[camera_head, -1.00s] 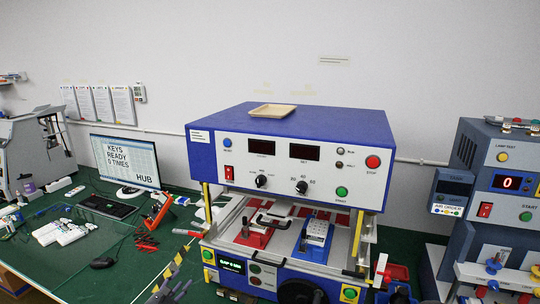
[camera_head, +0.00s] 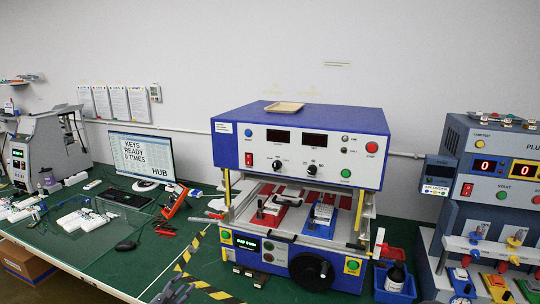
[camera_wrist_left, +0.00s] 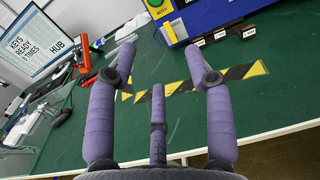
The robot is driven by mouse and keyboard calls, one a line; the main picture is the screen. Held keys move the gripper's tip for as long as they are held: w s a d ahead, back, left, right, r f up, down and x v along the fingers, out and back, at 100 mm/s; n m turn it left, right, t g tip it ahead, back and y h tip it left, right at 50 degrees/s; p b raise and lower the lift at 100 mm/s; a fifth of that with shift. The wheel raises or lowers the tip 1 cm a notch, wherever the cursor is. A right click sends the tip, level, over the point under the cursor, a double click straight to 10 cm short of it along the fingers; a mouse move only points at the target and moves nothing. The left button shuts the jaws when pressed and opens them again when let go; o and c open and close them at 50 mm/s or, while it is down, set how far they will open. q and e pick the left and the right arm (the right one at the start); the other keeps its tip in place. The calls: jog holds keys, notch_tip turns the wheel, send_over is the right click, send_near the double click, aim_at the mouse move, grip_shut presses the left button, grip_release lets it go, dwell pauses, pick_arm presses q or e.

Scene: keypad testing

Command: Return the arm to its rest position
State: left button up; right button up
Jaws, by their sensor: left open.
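My left gripper (camera_head: 174,293) shows at the bottom edge of the head view, low in front of the green table's front edge. In the left wrist view its purple fingers (camera_wrist_left: 160,75) are spread apart with nothing between them. Beyond them lie the green table top and yellow-black striped tape (camera_wrist_left: 200,84). The gripper is apart from the blue and white keypad tester (camera_head: 300,150), which stands to its right. My right gripper is not in view.
A monitor (camera_head: 141,157) reads KEYS READY 0 TIMES. Red handheld tools (camera_head: 174,203) and a black mouse (camera_head: 126,245) lie left of the tester. Red and blue bins (camera_head: 395,283) with a dark bottle stand right of it. A second tester (camera_head: 495,190) stands at far right.

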pick_arm(q)
jog(key=s+d+f+m+g+h+b, duration=0.1)
jog(key=s+d+f+m+g+b, duration=0.1)
jog(key=s+d+f+m+g, duration=0.6)
jog(key=s+d+f+m+g+h+b, duration=0.15)
jog(key=s+d+f+g, duration=0.25)
jog(key=s+d+f, duration=0.75)
jog(key=s+d+f+m+g+y+b, duration=0.1)
jog(key=s+f+m+g+y+b, duration=0.1)
jog(key=s+f+m, duration=0.5)
jog(key=s+f+m+g+y+b, duration=0.2)
jog(key=s+f+m, duration=0.4)
jog(key=s+m, duration=0.7)
jog(key=shift+s+d+f+y+b, duration=0.45)
jog(key=shift+s+y, duration=0.1)
jog(key=shift+s, duration=0.6)
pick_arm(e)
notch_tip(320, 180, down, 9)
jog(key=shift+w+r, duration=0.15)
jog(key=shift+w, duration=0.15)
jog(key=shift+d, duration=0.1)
